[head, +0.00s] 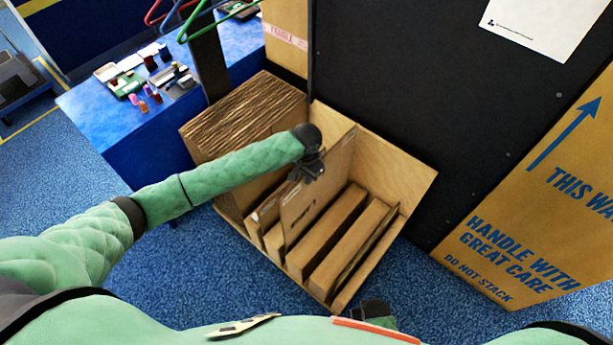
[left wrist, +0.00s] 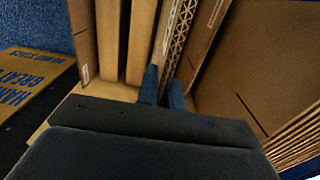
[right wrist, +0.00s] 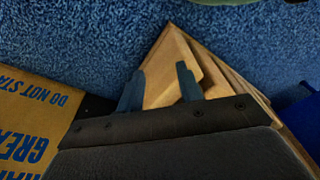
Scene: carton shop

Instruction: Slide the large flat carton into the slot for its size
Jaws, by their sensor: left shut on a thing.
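The large flat carton (head: 318,198) stands upright on edge in the wooden slotted rack (head: 408,165), rising above the dividers. Its lower edge is hidden inside the rack. My left gripper (head: 306,174) is shut on its upper edge. The left wrist view shows the left fingers (left wrist: 163,90) on either side of the carton's corrugated edge (left wrist: 180,38). My right gripper (right wrist: 160,88) is open and empty, above the rack's near corner in the right wrist view. In the head view only a dark part of it shows at the bottom.
Thick wooden dividers (head: 340,240) stand right of the carton, with a thin flat piece (head: 368,245) among them. A stack of corrugated board (head: 245,115) sits left of the rack. A black panel (head: 430,90) and a printed carton (head: 540,220) stand right. Blue floor lies in front.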

